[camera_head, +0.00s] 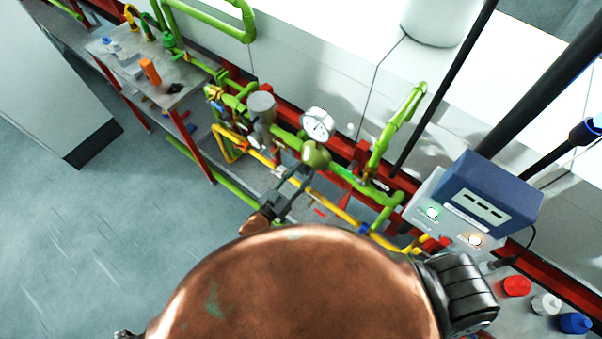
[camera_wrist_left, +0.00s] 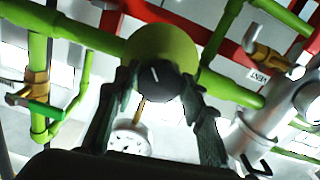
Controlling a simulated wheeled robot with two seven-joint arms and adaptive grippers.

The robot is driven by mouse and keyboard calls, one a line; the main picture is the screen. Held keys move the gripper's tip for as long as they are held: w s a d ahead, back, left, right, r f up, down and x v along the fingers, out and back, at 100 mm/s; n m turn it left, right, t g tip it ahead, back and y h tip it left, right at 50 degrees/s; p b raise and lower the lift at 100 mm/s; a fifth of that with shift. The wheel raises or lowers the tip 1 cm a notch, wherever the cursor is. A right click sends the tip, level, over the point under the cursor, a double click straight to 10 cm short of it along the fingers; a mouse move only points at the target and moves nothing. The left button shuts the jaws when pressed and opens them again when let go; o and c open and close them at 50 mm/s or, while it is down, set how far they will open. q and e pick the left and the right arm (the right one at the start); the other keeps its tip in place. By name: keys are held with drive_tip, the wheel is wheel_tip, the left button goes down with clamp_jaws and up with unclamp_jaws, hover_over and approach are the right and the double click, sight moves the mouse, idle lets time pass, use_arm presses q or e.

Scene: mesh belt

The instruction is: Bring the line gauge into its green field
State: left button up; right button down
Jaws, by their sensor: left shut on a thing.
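The line gauge (camera_head: 318,124) is a round white dial on the green pipe line. Its needle and green field are too small to read. It also shows in the left wrist view (camera_wrist_left: 130,140), partly hidden behind my gripper. Just below the gauge in the head view is a round olive-green valve knob (camera_head: 316,154). In the left wrist view the knob (camera_wrist_left: 160,46) has a dark front face with a white mark line. My left gripper (camera_head: 303,173) is shut on this knob, one finger on each side. My right gripper is not in view.
Green and yellow pipes and a red frame (camera_head: 282,112) surround the knob closely. A grey cylinder (camera_head: 261,107) stands left of the gauge. A blue-topped box (camera_head: 487,195) with lit green and orange lamps stands right. The floor (camera_head: 80,240) at left is clear.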

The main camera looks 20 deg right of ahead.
use_arm(q)
drive_tip(key=shift+c, duration=0.3)
drive_tip(key=shift+m, duration=0.3)
drive_tip(key=shift+m+b, duration=0.5)
drive_tip(key=shift+m, duration=2.1)
drive_tip(key=o, duration=1.1)
drive_tip(key=shift+o, duration=0.3)
